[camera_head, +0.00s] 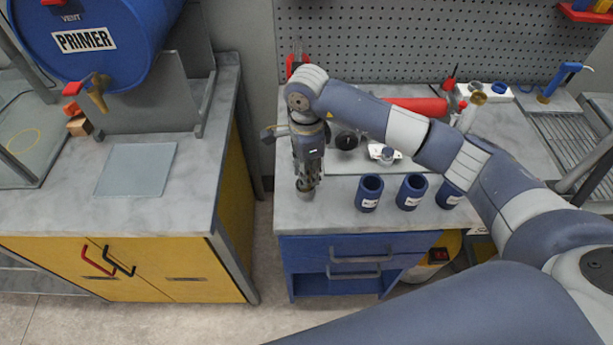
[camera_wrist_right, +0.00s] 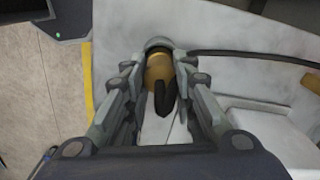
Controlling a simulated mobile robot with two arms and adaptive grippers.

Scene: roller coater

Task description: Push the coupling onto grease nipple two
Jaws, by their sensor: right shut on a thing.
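My right gripper (camera_head: 307,188) points down low over the left front part of the grey worktop. In the right wrist view its fingers (camera_wrist_right: 158,62) are closed around a brass-coloured round piece (camera_wrist_right: 160,72) with a black part on it, which looks like the coupling. A dark hose (camera_wrist_right: 255,56) runs off to the right from near the fingertips. The gripper hides most of the piece in the head view, and I cannot tell whether it touches anything below. I cannot make out grease nipple two in either view. My left gripper is not in view.
Three blue cups (camera_head: 369,194) stand along the worktop's front edge, right of my gripper. A small white fixture (camera_head: 385,153) lies behind them. A perforated board (camera_head: 400,40) stands at the back. A gap separates the left bench (camera_head: 60,205) from this worktop (camera_head: 330,215).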

